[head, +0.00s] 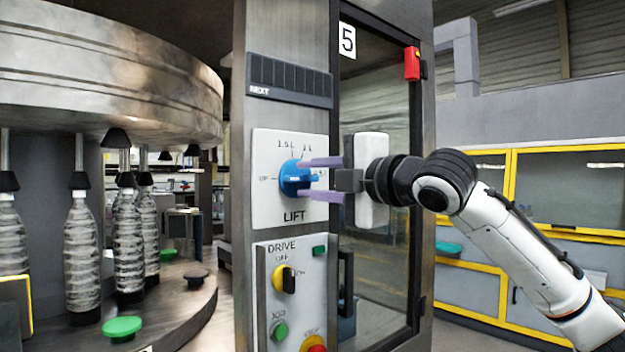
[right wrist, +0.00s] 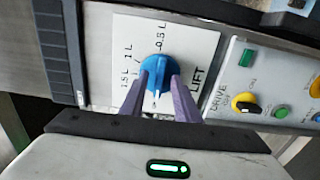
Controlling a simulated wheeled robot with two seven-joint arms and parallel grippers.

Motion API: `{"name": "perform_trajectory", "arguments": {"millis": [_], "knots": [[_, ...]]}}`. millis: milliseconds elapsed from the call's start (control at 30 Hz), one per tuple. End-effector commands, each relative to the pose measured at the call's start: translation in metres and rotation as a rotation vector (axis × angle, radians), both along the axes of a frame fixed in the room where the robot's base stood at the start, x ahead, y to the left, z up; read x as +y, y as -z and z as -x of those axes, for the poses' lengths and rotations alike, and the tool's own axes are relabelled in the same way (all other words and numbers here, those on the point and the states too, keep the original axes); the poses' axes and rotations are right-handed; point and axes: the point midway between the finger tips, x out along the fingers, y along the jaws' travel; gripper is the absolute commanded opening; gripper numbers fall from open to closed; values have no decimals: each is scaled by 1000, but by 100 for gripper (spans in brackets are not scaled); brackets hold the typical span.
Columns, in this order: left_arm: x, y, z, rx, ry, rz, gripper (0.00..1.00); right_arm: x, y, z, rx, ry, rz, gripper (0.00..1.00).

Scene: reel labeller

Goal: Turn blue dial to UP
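The blue dial (head: 296,178) is on a white plate (head: 262,212) marked LIFT, with 1.5 L and 1 L above it and a small label, too small to read surely, at its left. Its grip bar lies about level in the head view. My right gripper (head: 303,178) comes in from the right. Its two purple fingers stand apart, one above and one below the bar, with a gap visible on each side. In the right wrist view the fingers (right wrist: 160,80) straddle the blue dial (right wrist: 157,68). My left gripper is in neither view.
Below is the DRIVE panel (head: 290,250) with a yellow-and-black switch, green buttons and a red stop button (head: 316,347). A glass door (head: 385,270) is to the right. A carousel with bottles (head: 83,255) stands at the left. A dark slatted strip (head: 290,80) is above the plate.

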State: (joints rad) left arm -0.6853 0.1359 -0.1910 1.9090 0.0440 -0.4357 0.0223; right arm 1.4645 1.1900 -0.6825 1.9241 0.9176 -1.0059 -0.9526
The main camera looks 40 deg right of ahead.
Motion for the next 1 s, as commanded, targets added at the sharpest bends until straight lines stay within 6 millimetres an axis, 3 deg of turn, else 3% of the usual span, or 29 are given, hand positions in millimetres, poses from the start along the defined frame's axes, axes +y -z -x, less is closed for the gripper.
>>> {"name": "perform_trajectory", "arguments": {"millis": [267, 700, 1000], "knots": [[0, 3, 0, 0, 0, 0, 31, -1, 0, 10, -3, 0, -1, 29], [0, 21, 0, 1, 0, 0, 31, -8, 1, 88, -1, 3, 1, 29], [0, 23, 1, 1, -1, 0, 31, -8, 0, 103, 0, 0, 0, 29]]}}
